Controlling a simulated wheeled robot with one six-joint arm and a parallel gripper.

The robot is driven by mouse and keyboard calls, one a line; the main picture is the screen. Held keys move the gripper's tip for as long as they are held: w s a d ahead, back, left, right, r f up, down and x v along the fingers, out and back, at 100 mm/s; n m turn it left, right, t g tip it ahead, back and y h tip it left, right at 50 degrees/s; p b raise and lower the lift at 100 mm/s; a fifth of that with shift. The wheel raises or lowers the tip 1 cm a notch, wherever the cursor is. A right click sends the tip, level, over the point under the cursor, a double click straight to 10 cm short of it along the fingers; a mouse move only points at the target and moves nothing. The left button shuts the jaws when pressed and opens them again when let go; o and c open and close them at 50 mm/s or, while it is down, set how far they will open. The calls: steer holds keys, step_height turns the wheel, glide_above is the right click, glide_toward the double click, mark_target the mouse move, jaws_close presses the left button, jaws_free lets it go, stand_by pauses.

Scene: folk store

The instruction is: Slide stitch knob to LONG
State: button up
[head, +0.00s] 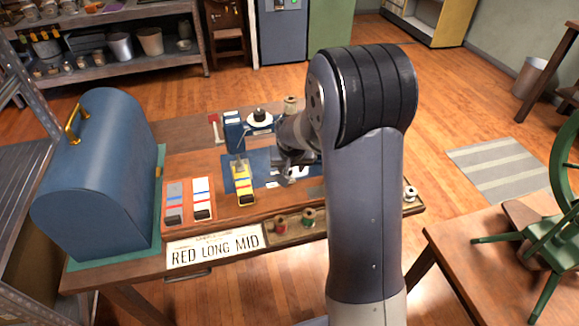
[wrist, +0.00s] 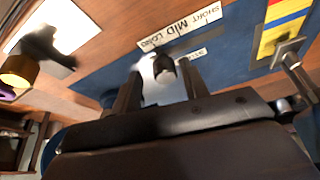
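The stitch panel is blue (wrist: 100,75) and carries a white strip (wrist: 180,27) lettered SHORT, MID and LONG, with LONG at the left end in the wrist view. A small dark knob (wrist: 163,67) stands near the LONG end of the strip; its exact setting is hard to tell. My gripper (wrist: 160,78) has its fingers apart on either side of this knob, and I see no clear contact. In the head view my gripper (head: 290,172) is low over the blue panel (head: 263,160), and my arm hides the panel's right part. A sign (head: 214,248) reads RED LONG MID.
A yellow striped slider plate (head: 242,178) with a metal lever is left of my gripper in the head view. Grey and white plates (head: 202,198) lie farther left, beside a blue domed case (head: 100,170). Thread spools (head: 308,217) stand in the front tray.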

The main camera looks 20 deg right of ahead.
steer(key=d+v, duration=0.1)
steer(key=v, duration=0.9)
steer(key=shift+s+a+r+p, duration=0.2)
steer(key=shift+a+r+p, duration=0.1)
steer(key=shift+a+r, duration=0.15)
steer(key=shift+f, duration=0.15)
steer(key=x, duration=1)
steer(key=shift+w+a+f+b, duration=0.15)
steer(key=shift+f+b, duration=0.15)
steer(key=shift+w+a, duration=0.1)
steer(key=shift+a, duration=0.65)
